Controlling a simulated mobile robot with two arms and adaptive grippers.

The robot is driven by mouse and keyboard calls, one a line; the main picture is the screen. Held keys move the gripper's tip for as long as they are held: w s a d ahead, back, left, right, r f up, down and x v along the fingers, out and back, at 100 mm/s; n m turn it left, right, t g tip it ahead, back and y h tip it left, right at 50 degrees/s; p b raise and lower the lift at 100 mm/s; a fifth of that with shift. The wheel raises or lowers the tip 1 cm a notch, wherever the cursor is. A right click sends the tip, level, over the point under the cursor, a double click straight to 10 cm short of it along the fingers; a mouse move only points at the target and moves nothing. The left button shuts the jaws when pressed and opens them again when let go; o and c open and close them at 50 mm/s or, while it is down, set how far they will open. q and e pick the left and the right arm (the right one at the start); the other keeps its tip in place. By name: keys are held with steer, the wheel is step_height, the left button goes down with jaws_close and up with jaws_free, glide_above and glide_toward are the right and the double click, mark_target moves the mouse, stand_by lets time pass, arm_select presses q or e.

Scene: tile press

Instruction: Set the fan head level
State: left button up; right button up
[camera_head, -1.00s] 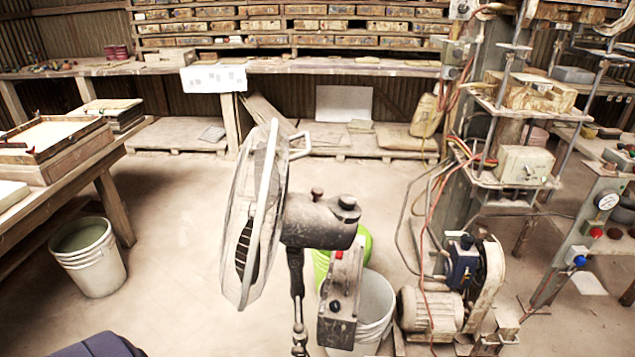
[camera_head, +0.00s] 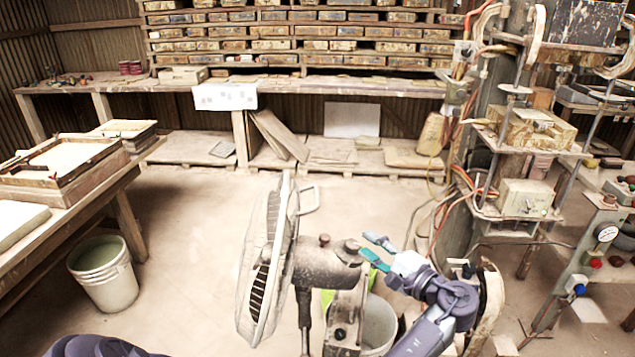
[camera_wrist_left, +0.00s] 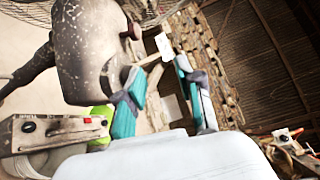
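The fan head shows in the head view as a dusty wire grille (camera_head: 268,262) seen nearly edge-on, facing left, its top leaning right of its bottom. Its grey motor housing (camera_head: 325,268) sits behind, with small knobs on top; a switch box (camera_head: 344,325) is below. In the left wrist view the housing (camera_wrist_left: 95,50) is large and close, and the switch box (camera_wrist_left: 50,133) is lower left. My left gripper (camera_head: 365,243) is just right of the housing's rear knob. Its teal fingers (camera_wrist_left: 158,68) are apart with nothing seen held. Contact is unclear. My right gripper is not in view.
A white bucket (camera_head: 378,325) and a green one stand behind the fan. A press frame with cables (camera_head: 525,195) is at the right. A table with trays (camera_head: 75,235) and a bucket (camera_head: 105,280) are at left. Open floor (camera_head: 195,240) lies left of the fan.

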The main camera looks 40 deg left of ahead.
mark_target(317, 192)
arm_select(q)
step_height(317, 192, up, 9)
steer(key=s+n+g+y, duration=0.1)
steer(key=s+n+g, duration=0.2)
steer(key=a+p, duration=0.2)
steer(key=a, duration=0.2)
steer(key=a+p, duration=0.2)
steer(key=a, duration=0.3)
steer(key=a+p, duration=0.2)
steer(key=a, duration=0.2)
steer(key=shift+w+a+r, duration=0.1)
steer(key=shift+w+a, duration=0.2)
steer(key=shift+w, duration=0.05)
jaws_close()
